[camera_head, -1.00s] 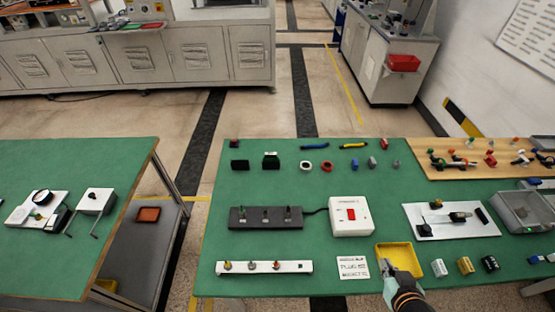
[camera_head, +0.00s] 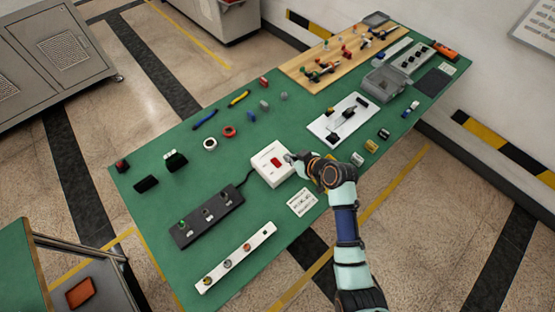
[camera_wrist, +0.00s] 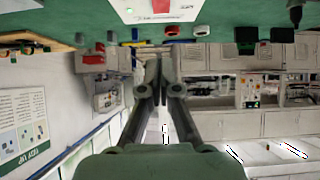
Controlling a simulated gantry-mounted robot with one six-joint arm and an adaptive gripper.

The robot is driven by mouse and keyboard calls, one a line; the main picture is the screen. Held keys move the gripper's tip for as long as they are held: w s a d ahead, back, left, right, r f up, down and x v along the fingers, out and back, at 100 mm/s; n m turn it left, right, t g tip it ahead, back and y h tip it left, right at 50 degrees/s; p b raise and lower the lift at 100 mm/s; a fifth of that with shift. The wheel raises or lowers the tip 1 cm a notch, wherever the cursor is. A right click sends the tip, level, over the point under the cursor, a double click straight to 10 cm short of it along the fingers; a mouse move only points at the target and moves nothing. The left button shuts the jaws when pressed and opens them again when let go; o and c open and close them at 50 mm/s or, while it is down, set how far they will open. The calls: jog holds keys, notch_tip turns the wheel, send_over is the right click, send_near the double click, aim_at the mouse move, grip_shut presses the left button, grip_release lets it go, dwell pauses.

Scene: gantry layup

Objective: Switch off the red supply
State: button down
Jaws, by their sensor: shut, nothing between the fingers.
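The white supply box (camera_head: 262,173) with a red rocker switch (camera_head: 276,162) on its top sits on the green table. A cable joins it to a dark strip (camera_head: 207,216). My gripper (camera_head: 289,157) is shut and empty, at the right edge of the box near the red switch. In the wrist view my closed fingers (camera_wrist: 160,64) point toward the box (camera_wrist: 128,9), whose red switch (camera_wrist: 170,6) is cut off by the top edge. I cannot tell whether the fingertips touch the box. The switch's position is too small to tell.
A white strip (camera_head: 236,258) with several knobs and a printed card (camera_head: 301,202) lie nearby. A white plate (camera_head: 340,119) with a dark device is right of the box. A grey bin (camera_head: 386,86) stands farther off. My arm hides most of the yellow tray.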

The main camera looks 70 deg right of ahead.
jog(key=b, duration=0.1)
send_over(280, 165)
notch_tip(280, 165, down, 4)
jog(key=shift+r, duration=0.1)
jog(key=f, duration=0.2)
jog(key=w+f+b, duration=0.1)
jog(key=f, duration=0.1)
jog(key=shift+d+f, duration=0.15)
jog(key=shift+d, duration=0.05)
